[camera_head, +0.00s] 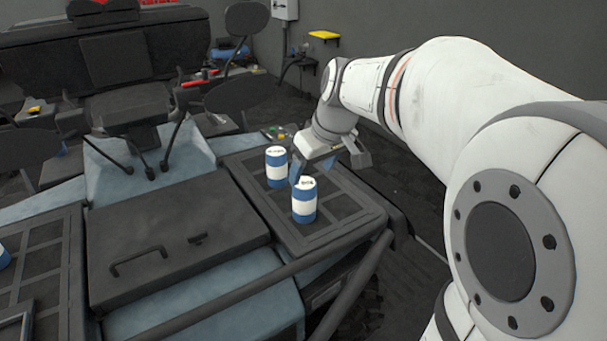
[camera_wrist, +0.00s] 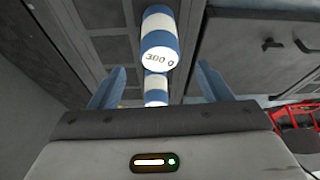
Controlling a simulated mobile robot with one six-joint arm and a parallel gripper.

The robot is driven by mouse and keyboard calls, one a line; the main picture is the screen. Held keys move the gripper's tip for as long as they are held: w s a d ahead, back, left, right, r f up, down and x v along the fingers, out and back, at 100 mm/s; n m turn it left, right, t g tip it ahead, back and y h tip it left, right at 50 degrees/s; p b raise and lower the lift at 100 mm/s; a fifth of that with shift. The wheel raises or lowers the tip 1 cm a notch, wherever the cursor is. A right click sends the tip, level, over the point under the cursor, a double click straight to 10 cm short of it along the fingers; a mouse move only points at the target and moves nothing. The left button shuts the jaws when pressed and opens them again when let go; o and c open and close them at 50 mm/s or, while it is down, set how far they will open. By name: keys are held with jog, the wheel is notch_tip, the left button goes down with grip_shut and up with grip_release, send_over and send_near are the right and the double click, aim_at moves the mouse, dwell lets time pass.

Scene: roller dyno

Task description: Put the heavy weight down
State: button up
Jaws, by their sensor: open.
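Two blue-and-white cylindrical weights stand upright on the right grid tray (camera_head: 345,207): a front weight (camera_head: 304,201) and a rear weight (camera_head: 276,167). Which one is the heavy weight I cannot tell. My gripper (camera_head: 309,168) is above the tray, close behind the front weight and to the right of the rear one. In the wrist view its blue fingers (camera_wrist: 160,85) are spread apart. One weight (camera_wrist: 160,40) with printed figures on its end shows beyond them, and the other weight (camera_wrist: 156,88) appears between them. Neither looks gripped.
A dark lid (camera_head: 175,250) with a handle lies left of the tray. A bar (camera_head: 240,287) runs along the front edge. Black seat and mirror-like panels stand at the back. The tray's right part is bare.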

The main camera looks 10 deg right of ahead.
jog(key=s+f+m+h, duration=0.1)
jog(key=s+f+m, duration=0.1)
jog(key=s+f, duration=0.3)
jog(key=s+a+f+m+g, duration=0.1)
jog(key=s+f, duration=0.4)
jog(key=s, duration=0.8)
jog(key=shift+f+m+g+h, duration=0.3)
jog(key=shift+f+m+h, duration=0.1)
jog(key=shift+m, duration=0.3)
jog(key=shift+a, duration=0.1)
